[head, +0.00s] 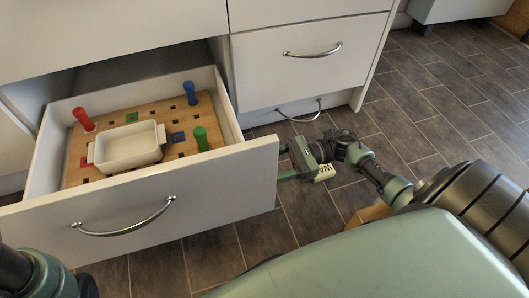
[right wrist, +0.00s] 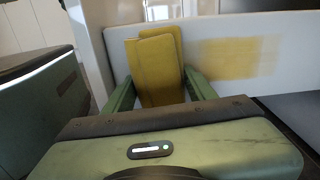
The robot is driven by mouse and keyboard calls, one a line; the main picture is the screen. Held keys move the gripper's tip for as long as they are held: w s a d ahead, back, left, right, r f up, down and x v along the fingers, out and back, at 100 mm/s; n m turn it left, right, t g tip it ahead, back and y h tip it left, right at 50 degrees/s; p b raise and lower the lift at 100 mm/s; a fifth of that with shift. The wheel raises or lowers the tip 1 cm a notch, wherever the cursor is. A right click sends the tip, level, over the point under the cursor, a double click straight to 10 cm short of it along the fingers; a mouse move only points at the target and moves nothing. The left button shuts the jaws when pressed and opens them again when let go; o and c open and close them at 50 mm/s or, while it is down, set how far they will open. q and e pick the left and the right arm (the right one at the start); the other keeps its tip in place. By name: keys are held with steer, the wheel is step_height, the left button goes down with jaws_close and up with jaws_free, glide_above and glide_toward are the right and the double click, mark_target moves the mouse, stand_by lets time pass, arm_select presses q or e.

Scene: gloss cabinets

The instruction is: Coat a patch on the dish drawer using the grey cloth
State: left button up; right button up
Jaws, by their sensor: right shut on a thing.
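The dish drawer (head: 225,186) is pulled open, with a white dish (head: 128,147) inside on a pegged wooden board. My right gripper (head: 284,162) is at the right end of the drawer front, its fingers pointing left. In the right wrist view my right gripper (right wrist: 157,90) is shut on a folded, mustard-yellow cloth (right wrist: 155,70); no grey shows on it. A streaky yellow patch (right wrist: 238,58) lies on the white panel (right wrist: 295,45) just right of the cloth. The cloth and patch are hidden in the head view. My left gripper is not in view.
The wooden board (head: 110,120) carries red, blue and green pegs. A closed drawer (head: 310,62) with a bar handle is at the right, with another handle below it. A small cream label (head: 325,172) with dark letters is beside my right gripper. Tiled floor is open at right.

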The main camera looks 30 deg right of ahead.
steer(key=shift+s+d+f, duration=0.1)
steer(key=shift+d+f, duration=0.05)
steer(key=shift+d, duration=0.1)
steer(key=shift+b+v, duration=1.25)
steer(key=shift+v, duration=1.4)
steer(key=b+v, duration=0.1)
steer(key=v, duration=0.2)
steer(key=shift+b, duration=0.35)
